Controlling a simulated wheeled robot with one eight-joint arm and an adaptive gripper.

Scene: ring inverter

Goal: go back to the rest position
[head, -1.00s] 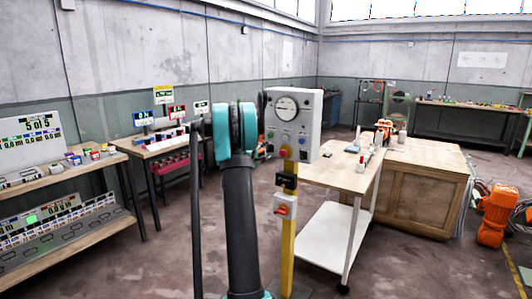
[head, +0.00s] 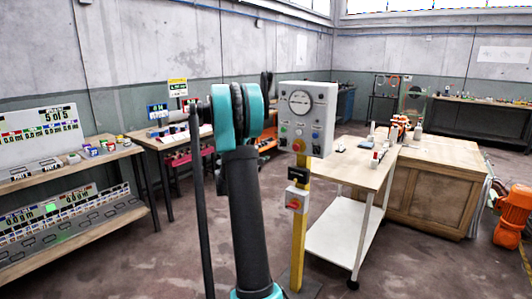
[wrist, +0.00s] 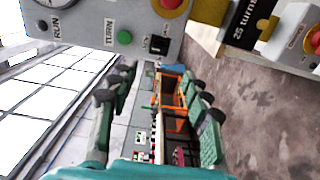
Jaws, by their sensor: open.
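My gripper (wrist: 162,82) shows in the wrist view with its two dark green fingers spread wide and nothing between them. My arm stands upright left of centre in the head view, with a teal joint at its top. A grey control box (head: 306,116) with a round dial and coloured buttons stands on a yellow post (head: 299,245), just right of my arm. The box also fills the top of the wrist view (wrist: 85,22), with RUN and TURN labels and a green button. The fingers look apart from it.
A wooden bench (head: 362,166) with a white lower shelf and a wooden cabinet (head: 430,200) stand to the right. A shelf unit with displays (head: 105,160) is on the left. An orange machine (head: 513,217) stands at the far right. Floor between is open.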

